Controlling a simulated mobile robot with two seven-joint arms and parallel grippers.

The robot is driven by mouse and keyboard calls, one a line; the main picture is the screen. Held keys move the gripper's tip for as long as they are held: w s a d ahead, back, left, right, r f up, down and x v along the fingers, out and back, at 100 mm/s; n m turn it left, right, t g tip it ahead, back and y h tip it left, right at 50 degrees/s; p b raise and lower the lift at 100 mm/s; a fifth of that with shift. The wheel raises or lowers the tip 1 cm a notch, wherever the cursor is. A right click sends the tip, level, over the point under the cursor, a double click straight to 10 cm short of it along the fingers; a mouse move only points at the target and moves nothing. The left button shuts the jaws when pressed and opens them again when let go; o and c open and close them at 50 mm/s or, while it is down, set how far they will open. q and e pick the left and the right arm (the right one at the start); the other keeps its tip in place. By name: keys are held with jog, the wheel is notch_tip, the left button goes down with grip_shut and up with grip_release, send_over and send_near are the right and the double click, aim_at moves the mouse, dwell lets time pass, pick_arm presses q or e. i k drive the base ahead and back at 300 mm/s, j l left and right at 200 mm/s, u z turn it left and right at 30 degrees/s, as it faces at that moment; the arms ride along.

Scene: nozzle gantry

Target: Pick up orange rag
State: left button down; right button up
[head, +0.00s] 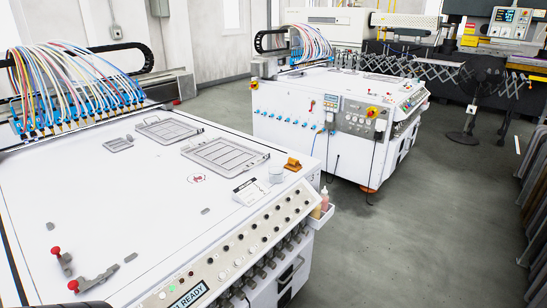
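The orange rag (292,164) is a small crumpled orange shape on the white top of the near machine (130,205), close to its right corner. It lies just beyond a small pale cup (276,174) and near a white printed card (250,190).
Grey framed trays (225,154) and red-knobbed levers (62,262) sit on the near machine. A side bin with bottles (322,207) hangs at its right corner. A second machine (300,115) and a fan (473,98) stand beyond. Grey floor (430,215) is open at right.

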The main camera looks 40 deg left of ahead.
aim_at(293, 164)
jog(key=i+u, duration=0.35)
jog(key=i+l+u, duration=0.15)
jog(key=u, duration=0.2)
jog(key=i+l+u, duration=0.5)
jog(key=u, duration=0.2)
jog(key=i+l+u, duration=0.3)
jog(key=u, duration=0.15)
jog(key=i+l+u, duration=0.2)
jog(key=l+u, duration=0.2)
jog(key=i+l+u, duration=0.1)
jog(key=l+u, duration=0.35)
